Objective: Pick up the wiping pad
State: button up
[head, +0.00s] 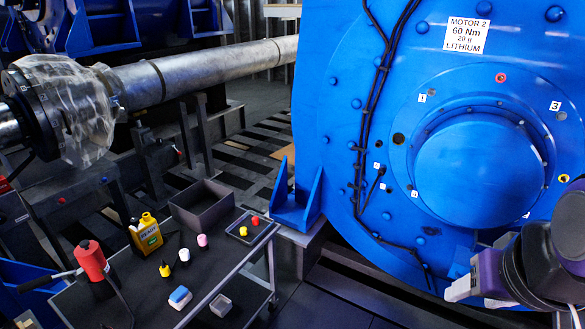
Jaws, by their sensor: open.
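The wiping pad looks to be the small blue and white block (180,297) lying on the dark top of the cart (130,310), near its front edge. My gripper (476,294) is at the lower right, in front of the blue motor, with pale ends by a purple housing. It is open and empty, far to the right of the pad and apart from it. Its fingers show only in part.
The large blue motor (330,130) stands at the right.

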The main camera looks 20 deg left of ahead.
aim_at(179, 298)
jog(key=i+l+u, duration=0.1)
jog(key=u, duration=1.85)
